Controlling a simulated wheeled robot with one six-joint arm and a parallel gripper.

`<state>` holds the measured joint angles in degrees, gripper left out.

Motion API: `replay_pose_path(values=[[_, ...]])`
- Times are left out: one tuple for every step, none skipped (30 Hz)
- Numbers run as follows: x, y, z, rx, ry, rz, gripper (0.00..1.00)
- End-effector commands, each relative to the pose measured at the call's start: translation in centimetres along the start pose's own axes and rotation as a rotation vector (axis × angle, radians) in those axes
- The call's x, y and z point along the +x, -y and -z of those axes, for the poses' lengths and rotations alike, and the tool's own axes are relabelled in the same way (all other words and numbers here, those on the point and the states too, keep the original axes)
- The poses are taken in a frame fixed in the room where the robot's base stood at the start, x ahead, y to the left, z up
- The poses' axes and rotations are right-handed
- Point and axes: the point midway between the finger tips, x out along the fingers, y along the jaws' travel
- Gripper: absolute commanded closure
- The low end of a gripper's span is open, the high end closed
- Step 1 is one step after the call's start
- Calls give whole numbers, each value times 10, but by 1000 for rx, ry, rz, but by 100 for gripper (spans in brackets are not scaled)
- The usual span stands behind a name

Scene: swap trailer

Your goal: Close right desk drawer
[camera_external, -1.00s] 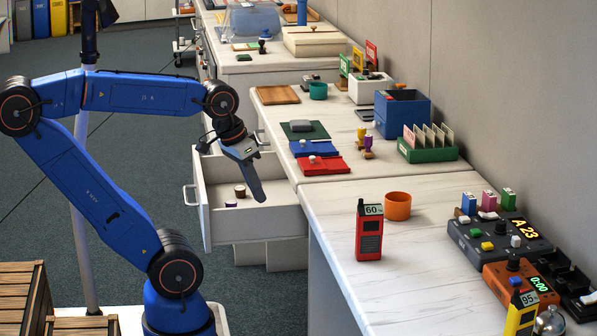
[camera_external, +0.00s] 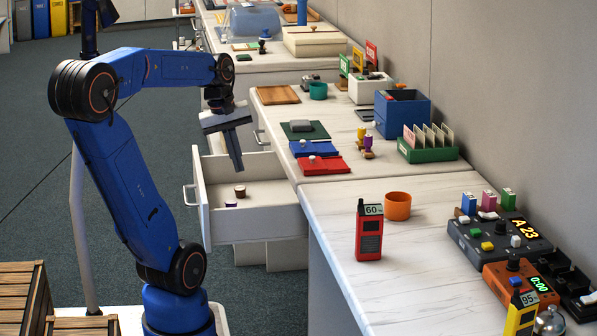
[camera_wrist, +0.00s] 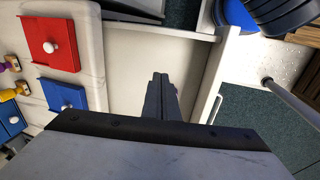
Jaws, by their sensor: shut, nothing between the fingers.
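The right desk drawer (camera_external: 258,222) is white and stands pulled out from the desk, with a handle (camera_external: 190,195) on its front at the left. Two small round items, one brown (camera_external: 240,191) and one purple (camera_external: 231,204), lie inside it. My gripper (camera_external: 239,168) is shut and empty, pointing down above the drawer's far side in the external view. In the wrist view the shut fingers (camera_wrist: 160,98) show over the drawer's inside, and the drawer front (camera_wrist: 222,75) with its handle (camera_wrist: 215,110) is to their right.
A red flat box (camera_external: 322,166) and a blue one (camera_external: 315,148) lie on the desktop near its edge above the drawer. A red handheld device (camera_external: 369,232) and an orange cup (camera_external: 397,206) stand on the nearer desktop. Floor is clear left of the drawer front.

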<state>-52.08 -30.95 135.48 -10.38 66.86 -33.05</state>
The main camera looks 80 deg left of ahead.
Motion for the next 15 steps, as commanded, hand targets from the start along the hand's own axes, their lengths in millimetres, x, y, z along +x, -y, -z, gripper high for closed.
replay_pose_path(values=[[-2,5,9,-63,4,2,100],[-3,7,13,-100,6,2,100],[-4,11,19,-148,9,2,100],[-6,14,24,-185,11,3,100],[-7,17,28,-221,14,3,100],[-8,20,34,-271,18,3,100],[-10,23,38,-307,20,2,100],[-11,26,42,-343,23,1,100],[-13,31,48,-391,26,0,100],[-14,35,53,-429,28,0,100],[-15,38,57,-465,31,-1,100],[-17,43,62,-513,35,-2,100],[-19,47,66,-550,37,-4,100],[-20,51,70,-586,40,-6,100],[-22,56,76,-635,43,-8,100]])
